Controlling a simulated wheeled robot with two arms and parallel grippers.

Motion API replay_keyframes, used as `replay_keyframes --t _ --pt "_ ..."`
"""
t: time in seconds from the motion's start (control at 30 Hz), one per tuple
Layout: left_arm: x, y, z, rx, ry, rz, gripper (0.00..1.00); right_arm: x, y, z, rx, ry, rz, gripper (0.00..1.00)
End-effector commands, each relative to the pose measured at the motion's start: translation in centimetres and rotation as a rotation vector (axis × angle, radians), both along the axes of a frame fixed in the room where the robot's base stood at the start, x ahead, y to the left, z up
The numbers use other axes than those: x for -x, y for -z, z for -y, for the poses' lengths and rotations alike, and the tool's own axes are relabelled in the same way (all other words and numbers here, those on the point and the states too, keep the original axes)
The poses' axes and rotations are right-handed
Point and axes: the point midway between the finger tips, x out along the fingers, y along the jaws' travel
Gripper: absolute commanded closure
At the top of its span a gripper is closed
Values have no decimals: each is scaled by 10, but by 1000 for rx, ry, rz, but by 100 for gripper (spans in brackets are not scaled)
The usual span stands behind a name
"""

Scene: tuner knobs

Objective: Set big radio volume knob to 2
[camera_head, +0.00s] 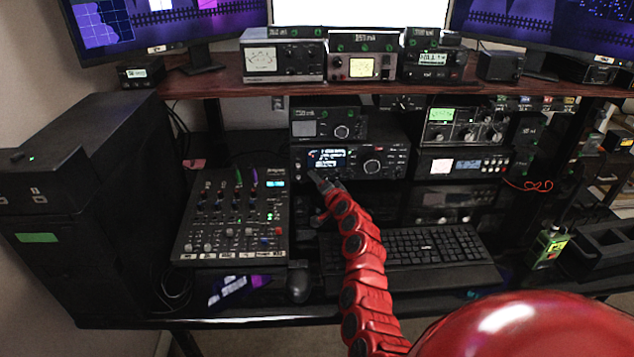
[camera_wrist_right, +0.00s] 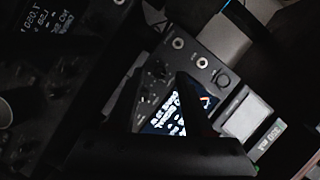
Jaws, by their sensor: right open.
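The big radio (camera_head: 398,158) is a black unit with a lit screen (camera_head: 327,158) and a large round dial (camera_head: 372,167), under the wooden shelf. My right arm is red and reaches up from the bottom, with its right gripper (camera_head: 321,181) at the radio's lower left front, covering part of it. In the right wrist view, the dark fingers of my right gripper (camera_wrist_right: 163,72) are apart over the radio's panel. A small dark knob (camera_wrist_right: 157,70) shows between or just beyond the fingertips; contact cannot be told. The volume number is not readable. My left gripper is not in view.
A mixer (camera_head: 232,215) lies left of my right arm, and a keyboard (camera_head: 425,246) lies right of it. A smaller radio (camera_head: 325,127) sits on top of the big radio. More radios (camera_head: 463,127) stand to the right. The shelf (camera_head: 215,82) runs overhead.

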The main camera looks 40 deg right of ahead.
Motion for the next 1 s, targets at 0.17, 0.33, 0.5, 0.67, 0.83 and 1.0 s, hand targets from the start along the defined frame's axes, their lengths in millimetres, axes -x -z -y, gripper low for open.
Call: replay_keyframes --t 0.17,0.33,0.5,0.67,0.83,1.0 --pt "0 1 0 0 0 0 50 -5 2 2 0 2 -1 49" --pt "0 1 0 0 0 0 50 -6 2 2 0 2 -1 49" --pt "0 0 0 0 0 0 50 -6 2 2 0 2 -1 56" --pt "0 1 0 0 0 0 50 -6 2 2 0 2 -1 85" --pt "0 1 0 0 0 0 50 -6 2 2 0 1 -2 100" --pt "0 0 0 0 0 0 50 -6 2 2 1 1 -3 100"
